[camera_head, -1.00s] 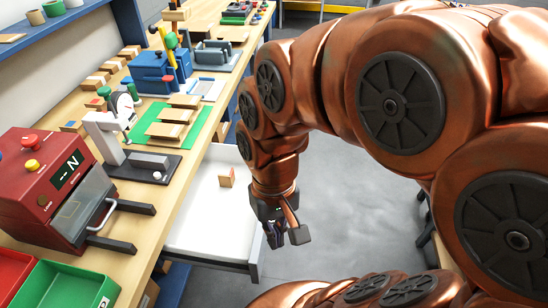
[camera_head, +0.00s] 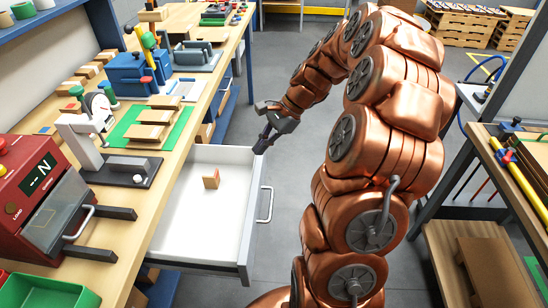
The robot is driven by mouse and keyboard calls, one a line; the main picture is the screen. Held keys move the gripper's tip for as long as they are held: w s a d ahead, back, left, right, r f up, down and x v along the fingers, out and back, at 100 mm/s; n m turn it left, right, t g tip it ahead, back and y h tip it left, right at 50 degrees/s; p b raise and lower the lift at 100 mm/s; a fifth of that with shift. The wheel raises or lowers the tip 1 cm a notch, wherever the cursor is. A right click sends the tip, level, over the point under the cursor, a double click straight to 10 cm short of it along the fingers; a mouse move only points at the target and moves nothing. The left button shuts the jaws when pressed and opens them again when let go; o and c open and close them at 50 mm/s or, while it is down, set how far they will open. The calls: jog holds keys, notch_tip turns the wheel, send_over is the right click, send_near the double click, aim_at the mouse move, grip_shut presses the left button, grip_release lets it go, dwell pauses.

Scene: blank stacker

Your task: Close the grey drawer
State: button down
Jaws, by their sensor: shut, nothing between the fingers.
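The grey drawer (camera_head: 252,225) is pulled out from under the workbench, with a white inside and a bar handle (camera_head: 265,204) on its front face. A small wooden block (camera_head: 211,179) stands on the drawer's floor. My gripper (camera_head: 262,145) is shut and empty. It is at the drawer's far front corner, close to the rim. I cannot tell whether it touches the drawer. My copper-coloured arm reaches to it from the lower right, over the aisle.
The workbench (camera_head: 124,248) on the left carries a red machine (camera_head: 47,187), a green mat (camera_head: 155,127) with wooden blocks, and a blue holder (camera_head: 138,72). Another bench (camera_head: 505,160) stands at the right. Grey floor (camera_head: 285,180) is free between the drawer and my arm.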

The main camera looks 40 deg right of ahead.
jog(key=d+f+m+t, duration=0.1)
jog(key=d+f+m, duration=0.2)
jog(key=d, duration=0.3)
jog(key=d+f+m+t+b, duration=0.1)
jog(key=d+f+m+t, duration=0.15)
jog(key=d, duration=0.35)
jog(key=d+f+m, duration=0.3)
jog(key=d, duration=0.3)
jog(key=w+a+f+p, duration=0.2)
jog(key=w+a+f, duration=0.5)
jog(key=w+a, duration=0.1)
jog(key=shift+a, duration=0.1)
